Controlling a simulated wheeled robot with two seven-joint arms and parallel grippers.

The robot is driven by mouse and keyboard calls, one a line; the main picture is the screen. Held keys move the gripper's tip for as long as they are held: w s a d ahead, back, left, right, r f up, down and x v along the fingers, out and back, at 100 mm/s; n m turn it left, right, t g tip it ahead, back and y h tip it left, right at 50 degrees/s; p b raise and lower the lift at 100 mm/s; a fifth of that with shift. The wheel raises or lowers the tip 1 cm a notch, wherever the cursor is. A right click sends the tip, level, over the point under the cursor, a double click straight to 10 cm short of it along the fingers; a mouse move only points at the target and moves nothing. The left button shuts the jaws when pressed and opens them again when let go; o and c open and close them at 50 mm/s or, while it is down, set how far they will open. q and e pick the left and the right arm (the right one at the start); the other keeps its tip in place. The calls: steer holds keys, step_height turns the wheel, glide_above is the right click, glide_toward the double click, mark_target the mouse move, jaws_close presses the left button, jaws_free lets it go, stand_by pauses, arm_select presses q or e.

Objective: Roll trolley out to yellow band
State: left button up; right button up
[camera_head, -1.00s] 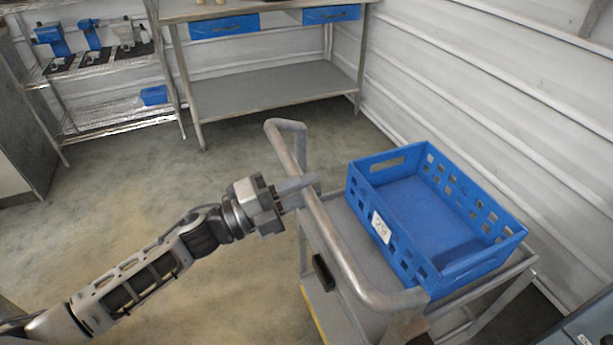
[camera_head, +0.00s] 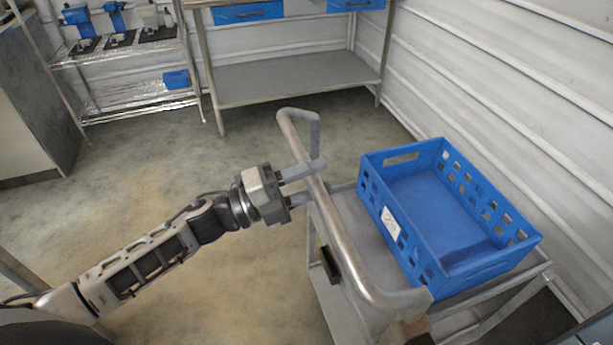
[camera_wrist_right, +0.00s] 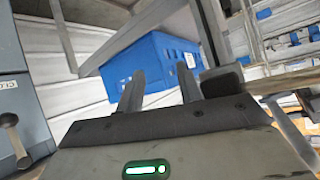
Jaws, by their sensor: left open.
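The trolley (camera_head: 345,240) is a grey metal cart with a tubular push handle (camera_head: 327,205). A blue crate (camera_head: 440,272) with a white label stands on its top deck, and the crate also shows in the right wrist view (camera_wrist_right: 150,62). My left gripper (camera_head: 317,180) is open at the handle. Its upper finger lies across the tube and its lower finger reaches the tube's near side; contact is unclear. My right gripper (camera_wrist_right: 161,75) shows in the right wrist view with its fingers apart and nothing between them. No yellow band is visible.
A workbench (camera_head: 300,80) with blue drawers and a wire shelf (camera_head: 135,98) stand at the back. The white ribbed wall (camera_head: 500,100) runs close along the trolley's right side. Bare floor (camera_head: 130,170) lies open to the left.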

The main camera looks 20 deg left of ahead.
arm_select(q)
steer(key=b+v, duration=0.2)
steer(key=v, duration=1.4)
arm_select(e)
steer(key=shift+a+f, duration=0.15)
steer(key=shift+f, duration=0.2)
arm_select(q)
steer(key=shift+d+f, duration=0.1)
steer(key=shift+d, duration=0.05)
steer(key=s+d+f+n+g+y+p, duration=0.1)
steer(key=d+f+n+y, duration=0.5)
steer(key=n, duration=0.7)
steer(key=s+d+f+n+g+y+p, duration=0.1)
steer(key=s+d+f+n+y, duration=0.2)
steer(key=d+f+n+y, duration=0.2)
steer(key=d+f+n, duration=0.1)
steer(key=d+n, duration=0.2)
steer(key=n, duration=0.4)
steer(key=shift+f+n+g+y+p, duration=0.3)
steer(key=shift+f+n+y+p, duration=0.05)
steer(key=shift+n+y, duration=0.05)
arm_select(e)
steer(key=shift+d+r, duration=0.2)
steer(key=shift+r, duration=0.15)
arm_select(q)
steer(key=shift+w, duration=0.1)
